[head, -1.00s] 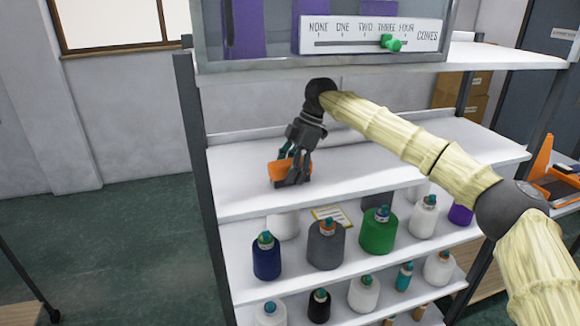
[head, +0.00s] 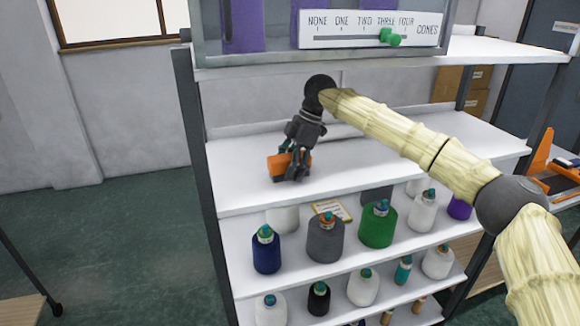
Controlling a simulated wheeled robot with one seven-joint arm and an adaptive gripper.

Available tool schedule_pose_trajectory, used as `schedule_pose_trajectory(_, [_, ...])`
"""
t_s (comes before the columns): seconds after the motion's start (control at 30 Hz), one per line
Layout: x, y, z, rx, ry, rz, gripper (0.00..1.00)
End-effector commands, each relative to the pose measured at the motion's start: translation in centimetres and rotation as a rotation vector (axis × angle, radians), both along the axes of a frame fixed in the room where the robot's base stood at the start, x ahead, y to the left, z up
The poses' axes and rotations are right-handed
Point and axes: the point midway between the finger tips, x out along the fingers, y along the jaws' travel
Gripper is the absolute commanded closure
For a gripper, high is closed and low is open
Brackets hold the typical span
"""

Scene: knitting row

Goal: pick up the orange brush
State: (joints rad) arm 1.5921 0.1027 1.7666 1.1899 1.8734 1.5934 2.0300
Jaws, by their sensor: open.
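The orange brush (head: 277,164) sits on the white shelf (head: 400,155) near its left end. My gripper (head: 291,172) points down at the brush from above, with its fingers around or beside it. The fingers hide part of the brush. They are open; whether they touch the brush I cannot tell.
A clear-fronted case with a cones scale (head: 340,33) and a green slider (head: 390,40) is above the shelf.

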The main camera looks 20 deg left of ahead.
Motion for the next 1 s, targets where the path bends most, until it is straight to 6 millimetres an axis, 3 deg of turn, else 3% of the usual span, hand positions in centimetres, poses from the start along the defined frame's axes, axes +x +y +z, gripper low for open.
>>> schedule_pose_trajectory(0.2, [0.01, -0.01, 0.01, 0.0, 0.0, 0.0, 0.34])
schedule_pose_trajectory(0.5, [0.01, -0.01, 0.01, 0.0, 0.0, 0.0, 0.86])
schedule_pose_trajectory(1.0, [0.03, -0.02, 0.69, 0.0, -0.001, 0.0, 0.86])
